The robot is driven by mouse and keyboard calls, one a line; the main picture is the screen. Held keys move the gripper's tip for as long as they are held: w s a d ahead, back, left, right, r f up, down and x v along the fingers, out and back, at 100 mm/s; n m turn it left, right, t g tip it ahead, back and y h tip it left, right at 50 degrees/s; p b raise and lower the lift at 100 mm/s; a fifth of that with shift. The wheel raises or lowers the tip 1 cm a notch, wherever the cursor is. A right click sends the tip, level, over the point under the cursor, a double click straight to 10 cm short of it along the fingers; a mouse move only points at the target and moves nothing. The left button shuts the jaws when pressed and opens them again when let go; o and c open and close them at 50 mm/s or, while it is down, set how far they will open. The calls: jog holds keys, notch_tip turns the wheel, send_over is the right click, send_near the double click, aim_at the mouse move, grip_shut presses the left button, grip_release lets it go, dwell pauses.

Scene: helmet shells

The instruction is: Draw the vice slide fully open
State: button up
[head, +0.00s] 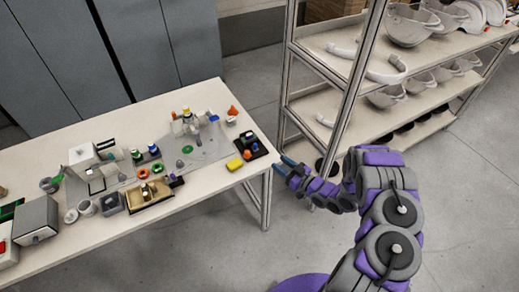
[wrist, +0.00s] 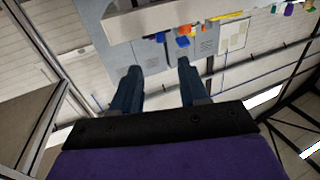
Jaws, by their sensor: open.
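My gripper (head: 282,165) is open and empty, off the right end of the table (head: 215,182), with its fingers pointing left toward it. In the wrist view my gripper (wrist: 158,68) shows two dark fingers spread apart with nothing between them. Several small devices stand on the table; they are too small to tell for certain which is the vice or how far its slide is drawn. A white and grey device (head: 84,158) stands on a grey plate at the left. A tan open-topped box (head: 150,196) sits near the front edge.
A dark block set (head: 250,146) and a yellow block (head: 235,164) lie near the table's right end. A metal shelf rack (head: 345,95) with white helmet shells (head: 408,27) stands behind my arm. Grey cabinets (head: 60,55) stand behind the table. The floor in front is clear.

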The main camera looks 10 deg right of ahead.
aim_at(260, 152)
jog(key=b+x, duration=0.1)
jog(key=x, duration=1.1)
jog(key=shift+w, duration=0.1)
grip_shut()
